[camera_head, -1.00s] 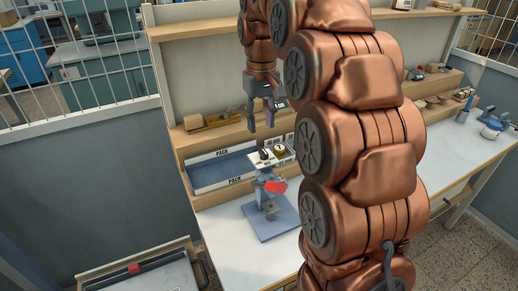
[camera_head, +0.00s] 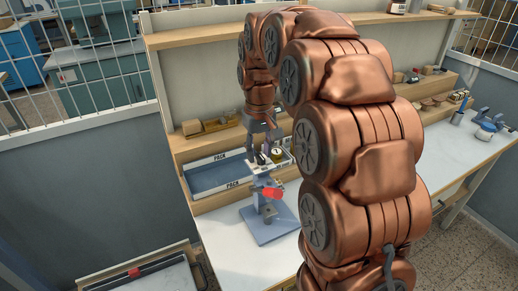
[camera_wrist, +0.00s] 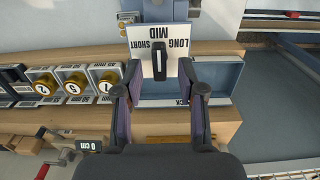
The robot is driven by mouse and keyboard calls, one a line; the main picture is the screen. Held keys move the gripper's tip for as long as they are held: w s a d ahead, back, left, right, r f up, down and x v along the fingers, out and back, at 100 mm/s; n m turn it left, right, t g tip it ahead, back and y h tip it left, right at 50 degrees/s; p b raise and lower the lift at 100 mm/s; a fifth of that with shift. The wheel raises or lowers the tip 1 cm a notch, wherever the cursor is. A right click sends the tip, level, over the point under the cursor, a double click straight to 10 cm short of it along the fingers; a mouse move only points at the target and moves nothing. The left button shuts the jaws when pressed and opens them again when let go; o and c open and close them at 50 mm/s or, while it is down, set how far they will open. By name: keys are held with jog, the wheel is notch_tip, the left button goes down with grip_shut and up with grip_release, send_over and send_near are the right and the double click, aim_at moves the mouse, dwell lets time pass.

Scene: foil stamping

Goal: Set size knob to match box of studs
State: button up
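The size knob (camera_wrist: 159,60) is a black bar on a white plate (camera_wrist: 134,66) marked SHORT, MID and LONG. The knob lies in line with the MID mark. My gripper (camera_wrist: 158,72) is open, with one finger on each side of the knob; contact is not visible. In the head view my gripper (camera_head: 262,150) is low over the top of the blue-grey stamping press (camera_head: 266,222), partly covering the plate. Several small boxes with round yellow numbered tops (camera_wrist: 76,84) stand at left in the wrist view; I cannot tell which is the box of studs.
A blue tray marked PACK (camera_head: 208,180) stands behind the press, against a wooden ledge (camera_head: 205,142). The white bench (camera_head: 228,258) is clear at the front left. My arm hides the bench's middle.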

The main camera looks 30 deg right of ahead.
jog(key=shift+f, duration=0.15)
grip_shut()
dwell(0.4)
